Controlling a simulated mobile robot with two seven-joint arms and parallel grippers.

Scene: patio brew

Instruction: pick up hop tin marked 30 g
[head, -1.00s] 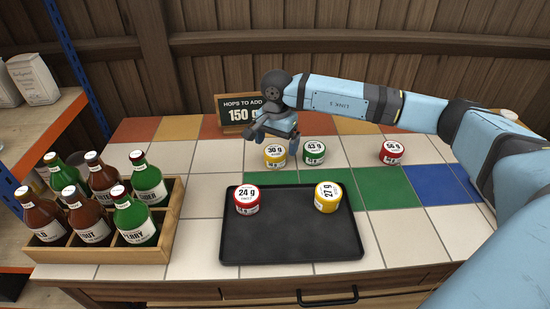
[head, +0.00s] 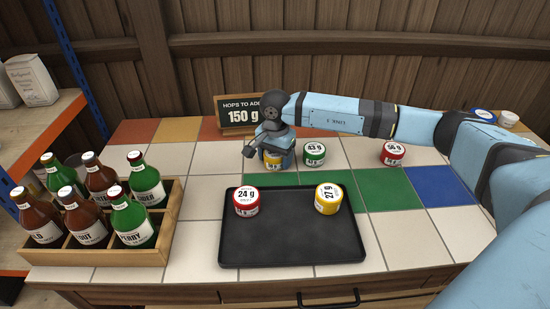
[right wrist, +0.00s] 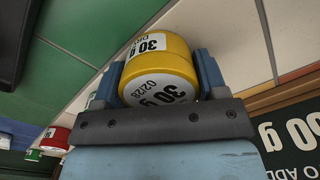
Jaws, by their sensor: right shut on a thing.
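The yellow hop tin marked 30 g (right wrist: 165,62) sits between the two fingers of my right gripper (right wrist: 158,85) in the right wrist view. The fingers are shut on its sides. In the head view my right gripper (head: 272,155) covers most of this tin (head: 272,164), and only a yellow part shows below it. The tin appears to be at the tiled counter behind the tray; I cannot tell whether it still touches the tiles. My left gripper is not in view.
A green 43 g tin (head: 315,153) stands close right of the held tin, a red 56 g tin (head: 391,153) farther right. A black tray (head: 290,240) bears a red 24 g tin (head: 246,201) and a yellow 27 g tin (head: 328,199). A sign (head: 238,115) stands behind; a bottle crate (head: 160,245) is left.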

